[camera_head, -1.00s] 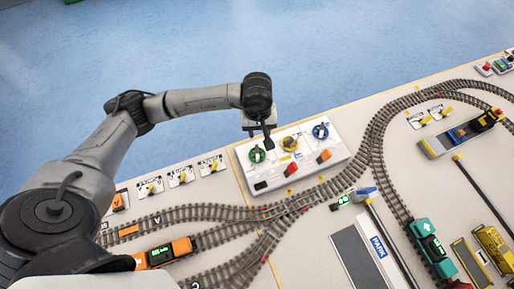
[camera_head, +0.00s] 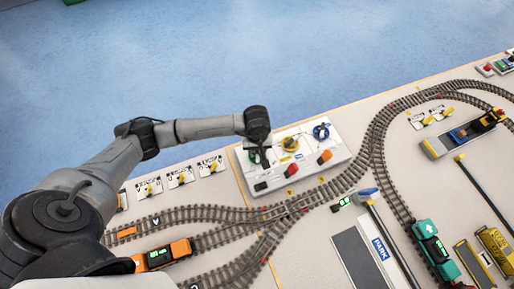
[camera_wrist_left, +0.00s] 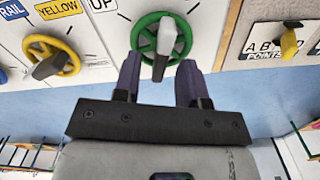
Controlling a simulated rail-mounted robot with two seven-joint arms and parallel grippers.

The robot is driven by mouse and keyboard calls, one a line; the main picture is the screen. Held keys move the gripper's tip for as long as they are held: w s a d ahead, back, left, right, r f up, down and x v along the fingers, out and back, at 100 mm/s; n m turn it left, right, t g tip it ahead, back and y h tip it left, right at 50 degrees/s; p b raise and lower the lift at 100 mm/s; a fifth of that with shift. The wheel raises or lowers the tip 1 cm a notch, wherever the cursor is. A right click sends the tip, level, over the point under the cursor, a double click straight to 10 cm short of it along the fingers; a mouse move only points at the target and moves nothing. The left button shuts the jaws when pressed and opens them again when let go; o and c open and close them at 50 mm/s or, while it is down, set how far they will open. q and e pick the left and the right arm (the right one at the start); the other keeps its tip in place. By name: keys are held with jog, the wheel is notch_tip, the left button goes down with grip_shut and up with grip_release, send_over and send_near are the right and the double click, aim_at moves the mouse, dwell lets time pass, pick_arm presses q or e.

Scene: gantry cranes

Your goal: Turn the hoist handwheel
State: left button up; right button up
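A white control panel (camera_head: 330,153) carries a green handwheel (camera_head: 253,157), a yellow handwheel (camera_head: 290,144) and a blue handwheel (camera_head: 321,132). My left gripper (camera_head: 264,159) is down at the green wheel and partly hides it in the head view. In the left wrist view, the green wheel (camera_wrist_left: 143,46) with its grey crank grip (camera_wrist_left: 166,40) sits just beyond and between the fingertips (camera_wrist_left: 160,72), which are apart. A label reading "UP" is beside it. Contact cannot be told. The yellow wheel (camera_wrist_left: 68,54) is to the left. My right gripper is out of view.
Red and orange switches (camera_head: 291,170) sit along the panel's front. Small lever plates (camera_head: 181,177) stand left of it. Model tracks (camera_head: 225,214) curve past its front, with an orange train (camera_head: 165,254) at lower left. Blue floor lies beyond the table's back edge.

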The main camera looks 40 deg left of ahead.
pick_arm(q)
jog(key=shift+f, duration=0.3)
grip_shut()
dwell(0.3)
